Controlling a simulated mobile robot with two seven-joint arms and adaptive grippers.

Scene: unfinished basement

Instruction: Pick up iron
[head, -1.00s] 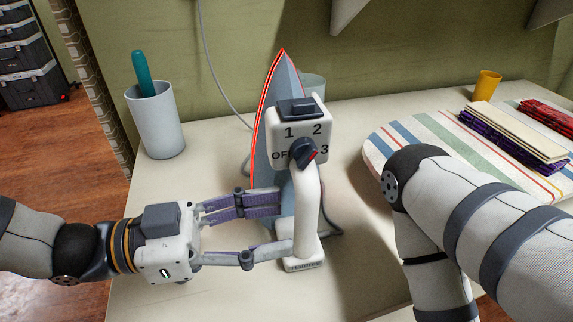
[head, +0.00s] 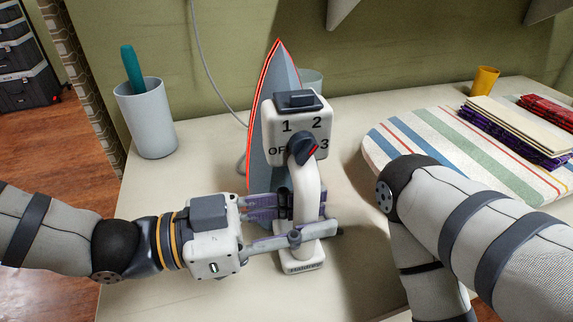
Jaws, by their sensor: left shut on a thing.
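The iron (head: 296,132) stands upright on its heel on the table, its tip pointing up and its grey soleplate edged in red. Its white front has a dial with OFF, 1, 2 and 3. My left gripper (head: 314,215) comes in from the left, low on the iron, and is shut on its white handle, with one finger passing in front and the other partly hidden behind it. My right arm shows at the right, but its gripper is out of view.
A striped ironing board (head: 420,135) lies to the right with folded cloths (head: 515,130). A yellow cup (head: 485,80) stands behind it. A grey cup (head: 147,120) with a teal item (head: 133,70) stands at left. A cord (head: 207,70) runs down the wall.

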